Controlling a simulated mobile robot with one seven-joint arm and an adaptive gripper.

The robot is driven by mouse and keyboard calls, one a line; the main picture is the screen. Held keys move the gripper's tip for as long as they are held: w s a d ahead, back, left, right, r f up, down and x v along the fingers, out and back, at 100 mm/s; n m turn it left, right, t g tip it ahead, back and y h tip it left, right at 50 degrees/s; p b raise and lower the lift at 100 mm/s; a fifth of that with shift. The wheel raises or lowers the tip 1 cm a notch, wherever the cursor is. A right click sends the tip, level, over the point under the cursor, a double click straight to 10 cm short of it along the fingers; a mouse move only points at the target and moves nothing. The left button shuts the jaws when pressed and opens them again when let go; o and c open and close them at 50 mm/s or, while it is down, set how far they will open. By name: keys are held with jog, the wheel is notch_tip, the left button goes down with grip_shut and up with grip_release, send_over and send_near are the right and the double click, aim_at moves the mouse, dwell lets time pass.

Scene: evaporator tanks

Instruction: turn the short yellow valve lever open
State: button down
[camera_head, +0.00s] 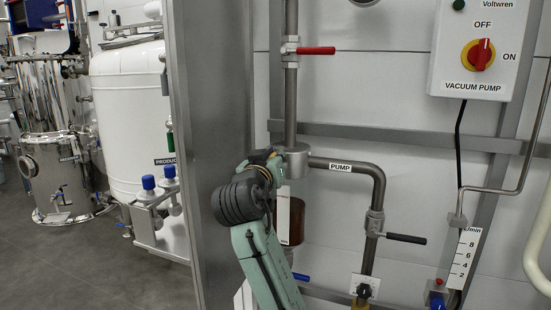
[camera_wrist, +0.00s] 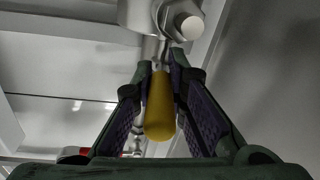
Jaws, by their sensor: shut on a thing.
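The short yellow valve lever (camera_wrist: 160,108) is in the middle of the wrist view, its grip pointing toward the camera. Its metal stem runs up to a steel valve body with a round bolt end (camera_wrist: 188,24). My gripper (camera_wrist: 161,76) has one finger on each side of the lever and is shut on it. In the head view my gripper (camera_head: 270,158) is at the steel pipe fitting left of the PUMP pipe (camera_head: 340,167). The lever is mostly hidden there by my gripper and wrist.
A red lever (camera_head: 315,50) sits on the pipe above, and a black lever (camera_head: 405,238) on the lower right pipe. A blue lever (camera_head: 301,277) is below. A steel frame post (camera_head: 215,130) stands close to the left of my arm. The VACUUM PUMP switch box (camera_head: 482,50) hangs upper right.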

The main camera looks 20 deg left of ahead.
jog(key=shift+s+a+f+m+h, duration=0.15)
jog(key=shift+a+m+h, duration=0.15)
jog(key=shift+h, duration=0.15)
jog(key=shift+w+a+f+m+h, duration=0.15)
jog(key=shift+m+h, duration=0.15)
jog(key=shift+h, duration=0.45)
